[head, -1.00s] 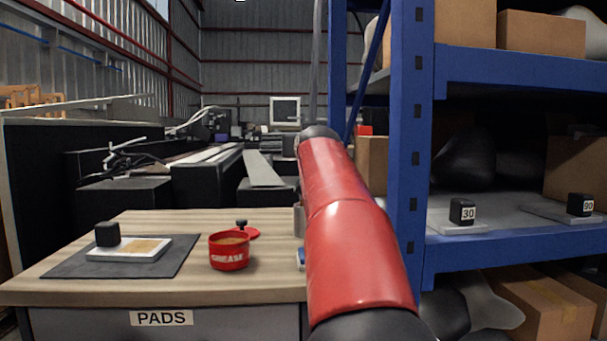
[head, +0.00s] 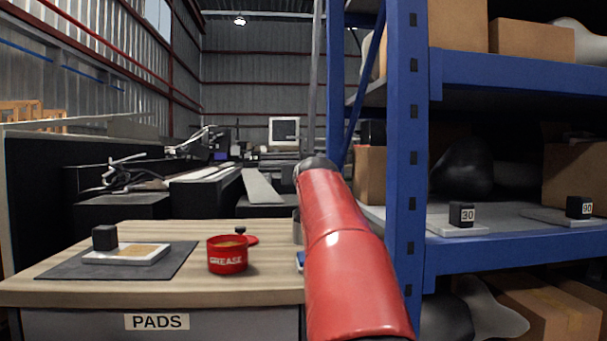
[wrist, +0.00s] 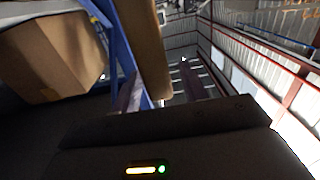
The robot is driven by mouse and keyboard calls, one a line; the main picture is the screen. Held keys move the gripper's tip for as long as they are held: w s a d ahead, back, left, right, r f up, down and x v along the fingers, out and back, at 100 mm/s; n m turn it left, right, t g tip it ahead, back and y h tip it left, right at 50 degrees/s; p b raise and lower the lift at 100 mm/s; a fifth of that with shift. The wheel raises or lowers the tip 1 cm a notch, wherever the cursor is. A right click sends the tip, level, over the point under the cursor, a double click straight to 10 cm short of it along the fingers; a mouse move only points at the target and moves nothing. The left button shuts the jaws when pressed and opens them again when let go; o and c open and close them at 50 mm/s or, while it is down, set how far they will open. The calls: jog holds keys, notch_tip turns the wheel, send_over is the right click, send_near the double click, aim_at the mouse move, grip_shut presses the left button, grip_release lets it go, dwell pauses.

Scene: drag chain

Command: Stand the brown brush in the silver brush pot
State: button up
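A grey, silver-looking cylinder (head: 297,227), probably the brush pot, stands at the right of the table in the head view, mostly hidden behind my red arm. I cannot make out the brown brush for sure. A long brown shape (wrist: 147,45) stands beyond the fingers in the wrist view; I cannot tell whether it is a box edge or something else. My gripper (wrist: 160,82) shows in the wrist view with its two dark fingers apart and background visible between them. The gripper is hidden in the head view behind my arm.
The wooden table (head: 160,290) holds a red grease tin (head: 228,256), a dark mat (head: 65,264) with a white pad block (head: 126,254), and a small blue thing (head: 301,261) by my arm. A blue shelf post (head: 411,150) rises close to the right of my arm.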

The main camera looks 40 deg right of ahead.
jog(key=shift+r, duration=0.2)
jog(key=b+v, duration=0.3)
jog(key=v, duration=0.9)
jog(key=shift+s+f, duration=0.1)
jog(key=shift+f, duration=0.05)
